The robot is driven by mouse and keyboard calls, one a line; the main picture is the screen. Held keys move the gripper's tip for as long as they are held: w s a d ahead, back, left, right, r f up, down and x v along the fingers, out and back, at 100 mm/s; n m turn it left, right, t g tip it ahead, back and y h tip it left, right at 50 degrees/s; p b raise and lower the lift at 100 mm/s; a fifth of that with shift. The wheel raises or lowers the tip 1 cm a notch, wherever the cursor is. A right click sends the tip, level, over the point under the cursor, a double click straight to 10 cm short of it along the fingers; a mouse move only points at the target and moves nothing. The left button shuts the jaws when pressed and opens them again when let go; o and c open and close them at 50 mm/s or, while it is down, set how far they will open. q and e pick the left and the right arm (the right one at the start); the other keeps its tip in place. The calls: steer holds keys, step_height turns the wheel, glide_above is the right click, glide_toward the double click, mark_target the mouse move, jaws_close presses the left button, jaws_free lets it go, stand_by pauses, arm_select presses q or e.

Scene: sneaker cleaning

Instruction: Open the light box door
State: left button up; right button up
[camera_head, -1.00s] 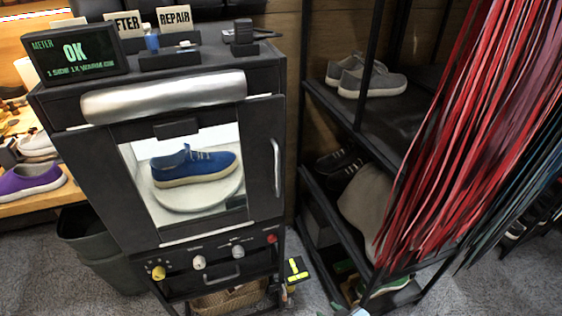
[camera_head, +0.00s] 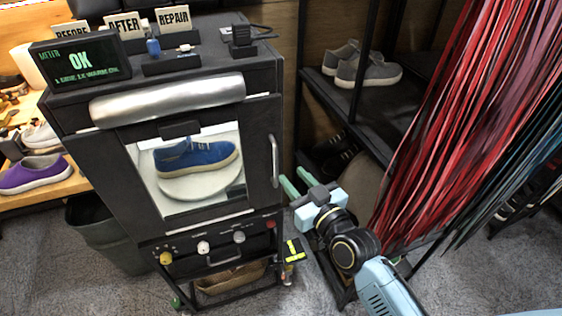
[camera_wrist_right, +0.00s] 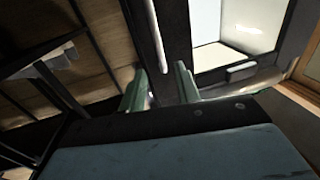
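The light box (camera_head: 90,165) is a dark cabinet with a glass-fronted door (camera_head: 262,150), which is shut. A blue sneaker (camera_head: 195,155) sits on a white round stand inside, behind the glass. A silver vertical door handle (camera_head: 275,160) is on the door's right side. My right gripper (camera_head: 296,181) is just right of and below the handle, its two green fingers apart and pointing towards it. In the right wrist view the fingers (camera_wrist_right: 160,85) are open, with the pale handle bar (camera_wrist_right: 155,35) ahead between them; it does not look gripped. My left gripper is not in view.
Knobs and a red button (camera_head: 270,224) line the panel below the door. A meter screen (camera_head: 80,63) and signs stand on top. A dark shelf rack (camera_head: 385,95) with grey shoes and hanging red laces (camera_head: 450,120) stand close on the right.

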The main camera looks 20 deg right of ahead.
mark_target(277, 158)
steer(key=x, duration=0.6)
steer(key=shift+w+a, duration=0.1)
steer(key=shift+w, duration=0.2)
jaws_close()
